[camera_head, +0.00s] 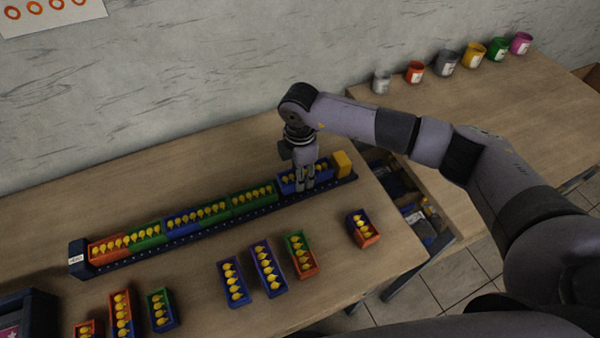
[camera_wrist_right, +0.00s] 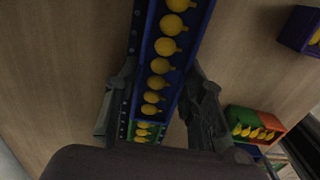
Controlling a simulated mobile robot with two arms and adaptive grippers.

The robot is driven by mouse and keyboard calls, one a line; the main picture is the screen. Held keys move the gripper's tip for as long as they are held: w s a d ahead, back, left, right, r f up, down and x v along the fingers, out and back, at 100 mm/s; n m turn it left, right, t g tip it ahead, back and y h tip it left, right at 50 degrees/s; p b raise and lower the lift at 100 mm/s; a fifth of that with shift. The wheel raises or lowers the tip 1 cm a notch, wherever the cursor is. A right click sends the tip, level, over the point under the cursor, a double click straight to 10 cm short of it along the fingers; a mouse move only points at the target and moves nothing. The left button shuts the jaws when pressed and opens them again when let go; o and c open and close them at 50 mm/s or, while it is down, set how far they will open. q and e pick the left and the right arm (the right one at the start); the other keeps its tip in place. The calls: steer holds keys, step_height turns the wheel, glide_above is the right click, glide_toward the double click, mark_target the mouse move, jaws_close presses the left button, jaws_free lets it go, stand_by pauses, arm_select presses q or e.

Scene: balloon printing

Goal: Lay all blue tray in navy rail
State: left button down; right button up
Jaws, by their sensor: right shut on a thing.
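The navy rail (camera_head: 140,254) runs across the table and holds a row of trays of yellow balloons: orange-green, blue (camera_head: 184,229) and green (camera_head: 253,205). My right gripper (camera_head: 304,184) is shut on a blue tray (camera_head: 287,187) at the rail's right part; this tray also shows between the fingers in the right wrist view (camera_wrist_right: 189,47). It lines up with the rail, but I cannot tell whether it is fully seated. Two mostly blue trays (camera_head: 230,273) (camera_head: 262,258) lie loose in front of the rail. My left gripper is out of view.
A yellow block (camera_head: 342,163) stands at the rail's right end. Loose trays include green-orange (camera_head: 305,269), blue-orange (camera_head: 370,240), orange (camera_head: 121,325) and green-blue (camera_head: 162,318). Several coloured cups (camera_head: 445,62) stand on the back-right table. The table behind the rail is clear.

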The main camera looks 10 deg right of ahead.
steer(key=shift+f, duration=0.65)
steer(key=shift+f, duration=0.2)
steer(key=o, duration=1.3)
steer(key=shift+r, duration=0.1)
